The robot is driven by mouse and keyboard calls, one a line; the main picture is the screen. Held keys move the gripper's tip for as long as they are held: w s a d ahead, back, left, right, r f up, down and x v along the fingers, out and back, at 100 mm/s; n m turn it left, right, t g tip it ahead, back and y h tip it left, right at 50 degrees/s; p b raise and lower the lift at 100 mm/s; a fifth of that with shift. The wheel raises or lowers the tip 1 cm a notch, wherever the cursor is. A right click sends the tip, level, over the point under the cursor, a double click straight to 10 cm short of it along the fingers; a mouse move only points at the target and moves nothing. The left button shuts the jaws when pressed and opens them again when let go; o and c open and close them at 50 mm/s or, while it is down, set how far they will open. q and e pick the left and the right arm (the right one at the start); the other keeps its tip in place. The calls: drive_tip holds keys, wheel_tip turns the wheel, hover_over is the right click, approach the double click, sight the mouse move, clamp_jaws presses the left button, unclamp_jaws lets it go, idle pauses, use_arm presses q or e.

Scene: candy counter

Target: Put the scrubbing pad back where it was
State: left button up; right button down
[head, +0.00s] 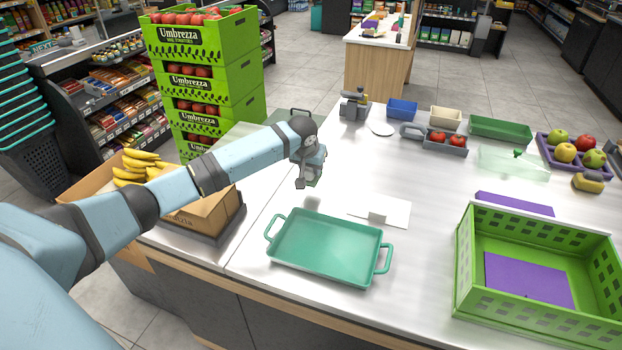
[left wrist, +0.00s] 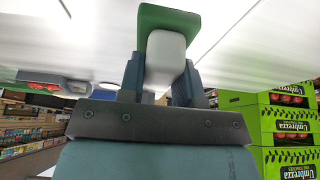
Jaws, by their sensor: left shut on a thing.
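The scrubbing pad (left wrist: 168,20), a green slab with a white block-shaped handle, is held between the fingers of my left gripper (left wrist: 162,72) in the left wrist view. In the head view my left gripper (head: 306,178) hangs over the counter, behind the teal tray, pointing down. Only a bit of the pad's green (head: 315,182) shows there, partly hidden by the gripper. I cannot tell whether the pad touches the counter. My right gripper is not in view.
The teal tray (head: 328,243) lies in front of the gripper, with a white sheet (head: 391,213) to its right. A green crate (head: 465,262) stands at front right. A cardboard box of bananas (head: 206,212) is at left. The counter's middle is mostly clear.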

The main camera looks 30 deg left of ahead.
sight(311, 177)
use_arm(q)
wheel_tip(311, 177, down, 4)
drive_tip(key=shift+f, duration=0.25)
drive_tip(key=o, duration=0.8)
drive_tip(key=shift+f, duration=0.1)
drive_tip(key=shift+o, duration=0.2)
drive_tip(key=shift+s+r, duration=0.15)
drive_tip(key=shift+r, duration=0.35)
drive_tip(key=v, duration=1.1)
drive_tip(key=shift+r, duration=0.15)
